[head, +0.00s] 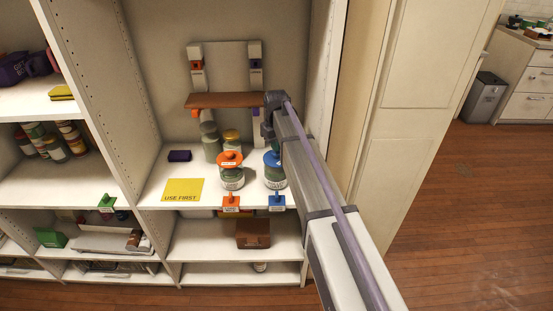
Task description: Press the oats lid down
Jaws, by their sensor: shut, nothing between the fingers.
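Two glass jars stand at the front of the middle shelf. One has an orange lid (231,158) with a knob and a white label on its body (232,179). The other has a blue lid (271,159) and also a pale label (275,182). The label print is too small to read, so I cannot tell by name which jar is the oats. My gripper (268,131) is shut and empty, pointing down just above the blue lid. My arm partly hides its fingertips and the right side of that jar, and I cannot tell whether they touch the lid.
A brown wall shelf (228,100) on brackets hangs behind. Jars with a grey lid (209,128) and a yellow lid (231,136) stand at the back. A dark purple block (179,156) and yellow "USE FIRST" sheet (183,190) lie left. Orange (231,202) and blue (277,202) tags mark the shelf edge.

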